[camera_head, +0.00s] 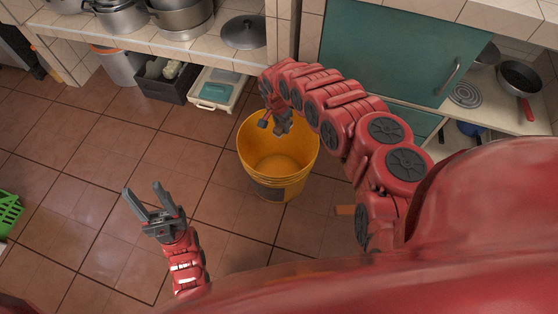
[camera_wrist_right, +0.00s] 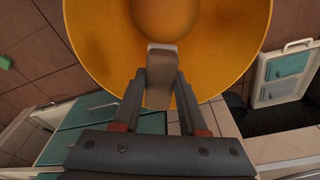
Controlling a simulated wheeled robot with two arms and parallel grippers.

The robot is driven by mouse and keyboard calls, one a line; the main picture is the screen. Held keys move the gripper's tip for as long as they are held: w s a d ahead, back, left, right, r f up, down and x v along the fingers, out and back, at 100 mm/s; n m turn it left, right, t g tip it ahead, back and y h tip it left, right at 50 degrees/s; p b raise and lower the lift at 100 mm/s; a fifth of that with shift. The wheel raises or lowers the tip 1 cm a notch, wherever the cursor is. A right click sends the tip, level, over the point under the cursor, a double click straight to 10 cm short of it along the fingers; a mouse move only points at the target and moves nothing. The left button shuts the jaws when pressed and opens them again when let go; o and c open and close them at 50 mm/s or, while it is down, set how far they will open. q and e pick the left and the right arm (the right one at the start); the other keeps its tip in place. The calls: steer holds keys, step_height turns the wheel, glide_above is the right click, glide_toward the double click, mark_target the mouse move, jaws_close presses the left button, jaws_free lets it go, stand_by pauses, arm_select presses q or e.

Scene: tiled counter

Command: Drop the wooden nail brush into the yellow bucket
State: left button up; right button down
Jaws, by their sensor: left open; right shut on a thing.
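The yellow bucket (camera_head: 298,182) stands upright on the tiled floor in the head view. Its open mouth fills the top of the right wrist view (camera_wrist_right: 96,40). My right gripper (camera_head: 284,124) hangs over the far part of the bucket's mouth. In the right wrist view it is shut on the wooden nail brush (camera_wrist_right: 160,80), a brownish block with a paler end, with the bucket's inside behind it. I cannot make out the brush clearly in the head view. My left gripper (camera_head: 154,197) is open and empty, over the floor to the left of the bucket.
A black crate (camera_head: 165,82) and a white tray with a teal item (camera_head: 215,92) sit under the counter behind the bucket. Pots (camera_head: 182,18) and a dark lid (camera_head: 244,33) stand on the counter. A green basket (camera_head: 9,214) is at the left edge. The floor between is clear.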

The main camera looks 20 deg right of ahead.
steer(key=shift+f+b, duration=3.05)
steer(key=shift+b, duration=0.2)
steer(key=shift+r, duration=0.1)
steer(key=shift+c, duration=1.8)
jaws_free()
step_height(320, 180, up, 17)
steer(key=s+a+p, duration=0.1)
steer(key=a+p, duration=0.1)
steer(key=p, duration=0.5)
steer(key=shift+s, duration=0.25)
steer(key=shift+a, duration=0.15)
